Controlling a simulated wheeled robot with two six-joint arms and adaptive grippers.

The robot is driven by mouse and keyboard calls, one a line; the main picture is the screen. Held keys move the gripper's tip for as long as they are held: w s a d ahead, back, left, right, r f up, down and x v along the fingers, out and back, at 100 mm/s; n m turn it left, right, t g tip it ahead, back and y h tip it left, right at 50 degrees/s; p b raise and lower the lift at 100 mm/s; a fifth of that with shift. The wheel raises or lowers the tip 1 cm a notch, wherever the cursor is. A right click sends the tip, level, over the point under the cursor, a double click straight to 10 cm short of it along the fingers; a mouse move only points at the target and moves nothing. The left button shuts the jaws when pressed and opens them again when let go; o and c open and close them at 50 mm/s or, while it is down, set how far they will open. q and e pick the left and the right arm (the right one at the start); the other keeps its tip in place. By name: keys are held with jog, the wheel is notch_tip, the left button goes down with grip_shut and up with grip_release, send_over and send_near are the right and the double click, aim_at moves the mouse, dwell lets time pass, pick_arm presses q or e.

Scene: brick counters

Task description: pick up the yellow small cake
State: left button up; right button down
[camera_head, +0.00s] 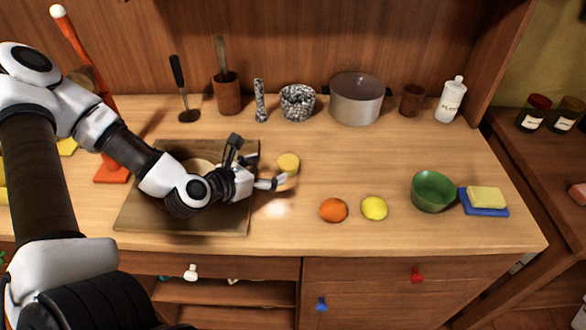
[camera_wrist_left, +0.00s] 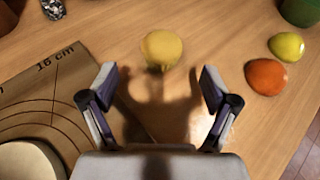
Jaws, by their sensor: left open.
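The yellow small cake (camera_head: 288,162) sits on the wooden counter, just right of the brown board. It also shows in the left wrist view (camera_wrist_left: 161,48), ahead of the fingers and between their lines. My left gripper (camera_head: 258,164) is open and empty, low over the counter, with its fingertips close to the cake in the head view. In the left wrist view the two fingers (camera_wrist_left: 160,90) are spread apart and their shadows fall on the counter short of the cake. My right gripper is in neither view.
An orange fruit (camera_head: 333,209) and a yellow lemon (camera_head: 374,208) lie to the right. A green bowl (camera_head: 432,191) and a yellow sponge (camera_head: 486,197) stand farther right. A grey pot (camera_head: 357,98) and a speckled mortar (camera_head: 297,102) stand behind. The brown board (camera_head: 240,222) lies under my left arm.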

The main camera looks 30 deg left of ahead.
aim_at(282, 165)
pick_arm(q)
jog(key=x, duration=0.3)
jog(key=shift+s+f+b, duration=0.1)
jog(key=shift+b, duration=0.25)
jog(key=shift+w+d, duration=0.15)
jog(key=shift+w, duration=0.15)
jog(key=x, duration=0.4)
jog(key=shift+w+d+f, duration=0.1)
jog(key=shift+w+f, duration=0.1)
jog(key=shift+w, duration=0.15)
jog(key=shift+s, duration=0.2)
jog(key=shift+c, duration=0.4)
jog(key=c, duration=1.2)
